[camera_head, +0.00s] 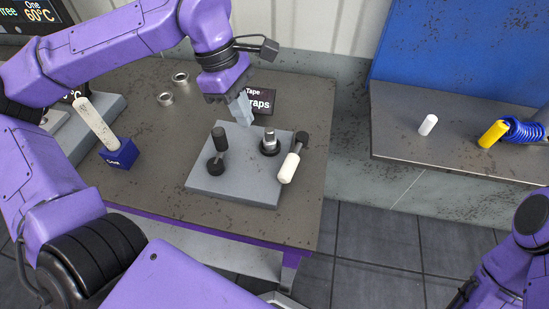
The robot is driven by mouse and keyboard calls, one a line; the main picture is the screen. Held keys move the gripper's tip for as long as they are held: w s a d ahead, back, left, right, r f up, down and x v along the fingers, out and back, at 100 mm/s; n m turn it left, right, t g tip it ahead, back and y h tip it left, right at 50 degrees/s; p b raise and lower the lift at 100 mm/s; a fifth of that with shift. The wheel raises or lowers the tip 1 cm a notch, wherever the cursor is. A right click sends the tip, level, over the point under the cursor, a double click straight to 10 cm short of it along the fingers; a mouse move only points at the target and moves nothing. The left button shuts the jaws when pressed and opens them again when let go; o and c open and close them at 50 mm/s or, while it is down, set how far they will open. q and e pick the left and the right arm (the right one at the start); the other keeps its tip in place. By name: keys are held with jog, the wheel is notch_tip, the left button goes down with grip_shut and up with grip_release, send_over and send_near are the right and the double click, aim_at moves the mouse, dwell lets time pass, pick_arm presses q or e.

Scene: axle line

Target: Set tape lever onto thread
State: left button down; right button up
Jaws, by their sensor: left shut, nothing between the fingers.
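A grey plate (235,187) lies on the workbench. A metal stud in a dark round base (269,143), perhaps the thread, stands on its right half. A lever with a white grip and dark head (289,167) is at the plate's right edge, beside the stud. A lever with a black grip (219,139) stands tilted on the plate's left part. I cannot tell which is the tape lever. My left gripper (242,110) is shut and empty above the plate's back edge, apart from both levers. My right arm shows at the lower right, its gripper out of view.
A dark sign (262,102) stands behind the plate. A blue box (119,153) with a white-handled tool (97,123) is at left. Metal rings (181,79) lie at the back. A right-hand shelf (455,150) holds a white cylinder (428,125) and a coiled blue hose (522,130).

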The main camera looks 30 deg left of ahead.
aim_at(294, 156)
pick_arm(q)
jog(key=shift+w+a+f, duration=0.1)
jog(key=shift+a, duration=0.05)
jog(key=shift+f, duration=0.1)
jog(key=p+x, duration=0.1)
jog(key=x, duration=0.8)
jog(key=shift+f, duration=0.25)
jog(key=d, duration=0.2)
jog(key=d+f, duration=0.1)
jog(key=d, duration=0.1)
jog(key=shift+w+d+f+p, duration=0.1)
jog(key=shift+w+d+p, duration=0.05)
jog(key=shift+d+p, duration=0.15)
jog(key=shift+a, duration=0.1)
